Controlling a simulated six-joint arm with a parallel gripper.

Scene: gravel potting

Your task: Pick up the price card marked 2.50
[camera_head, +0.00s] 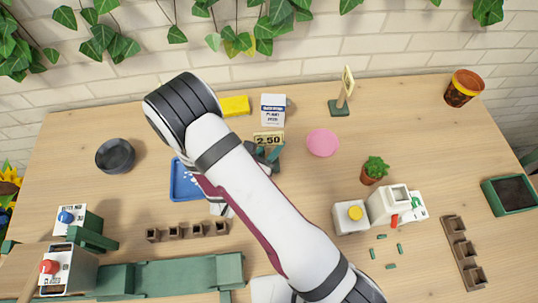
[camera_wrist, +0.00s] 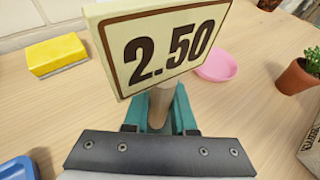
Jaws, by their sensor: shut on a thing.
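The price card marked 2.50 (camera_head: 268,139) is cream with a brown border and dark figures. In the wrist view the card (camera_wrist: 165,45) stands tilted just beyond my fingertips, its face towards the camera. Its pale round post runs down between the teal fingers of my gripper (camera_wrist: 160,108), which is shut on it. In the head view my gripper (camera_head: 267,154) shows just below the card, partly hidden by my arm. The foot of the card is hidden, so I cannot tell whether it touches the table.
A yellow sponge (camera_head: 235,106), a white and blue packet (camera_head: 273,110) and a pink disc (camera_head: 322,142) lie close by. Another card on a green stand (camera_head: 340,106) is to the right. A potted cactus (camera_head: 375,170) stands nearer. A blue tray (camera_head: 183,185) is at left, partly hidden.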

